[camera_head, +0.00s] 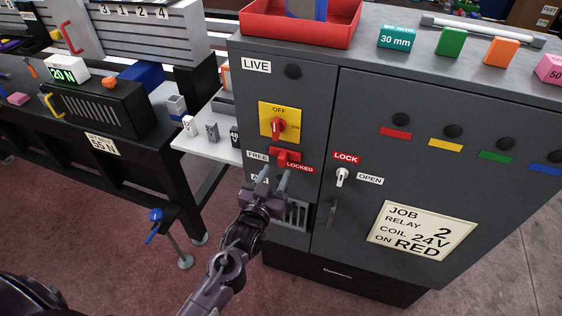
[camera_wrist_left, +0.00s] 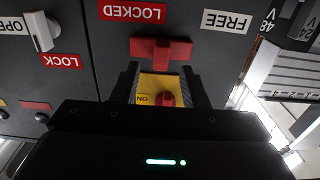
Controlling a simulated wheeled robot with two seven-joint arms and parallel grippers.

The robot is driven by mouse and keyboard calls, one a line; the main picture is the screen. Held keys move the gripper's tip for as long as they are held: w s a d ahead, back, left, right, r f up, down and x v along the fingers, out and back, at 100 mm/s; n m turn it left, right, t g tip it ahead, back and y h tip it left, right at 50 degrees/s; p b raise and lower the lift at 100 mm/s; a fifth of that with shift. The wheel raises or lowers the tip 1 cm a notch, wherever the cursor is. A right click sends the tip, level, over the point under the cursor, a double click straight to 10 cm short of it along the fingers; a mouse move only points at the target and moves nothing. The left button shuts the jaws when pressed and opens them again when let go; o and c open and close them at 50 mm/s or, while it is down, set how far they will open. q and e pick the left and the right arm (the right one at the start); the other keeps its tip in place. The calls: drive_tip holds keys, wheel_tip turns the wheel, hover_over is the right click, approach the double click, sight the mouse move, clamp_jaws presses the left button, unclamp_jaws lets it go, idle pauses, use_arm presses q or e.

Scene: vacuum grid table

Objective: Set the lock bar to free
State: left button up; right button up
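The red lock bar (camera_head: 286,156) sits on the grey cabinet front, below the yellow switch plate (camera_head: 266,118). The FREE label (camera_head: 257,155) is on its left, and the LOCKED label (camera_head: 300,168) is at its lower right. The bar lies nearer LOCKED. My left gripper (camera_head: 275,173) is open just below the bar, its two fingers apart and pointing at the cabinet. In the left wrist view, turned upside down, the T-shaped bar (camera_wrist_left: 160,52) shows just beyond the open fingers (camera_wrist_left: 162,88). I cannot tell whether they touch it. My right gripper is not in view.
A white lock knob (camera_head: 342,177) between LOCK and OPEN labels is right of the bar. A red tray (camera_head: 300,25) and coloured blocks stand on top of the cabinet. A white shelf (camera_head: 205,143) juts out at the left.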

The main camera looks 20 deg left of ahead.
sight(280, 163)
use_arm(q)
drive_tip(key=shift+w+p, duration=0.3)
drive_tip(key=shift+w, duration=1.8)
clamp_jaws()
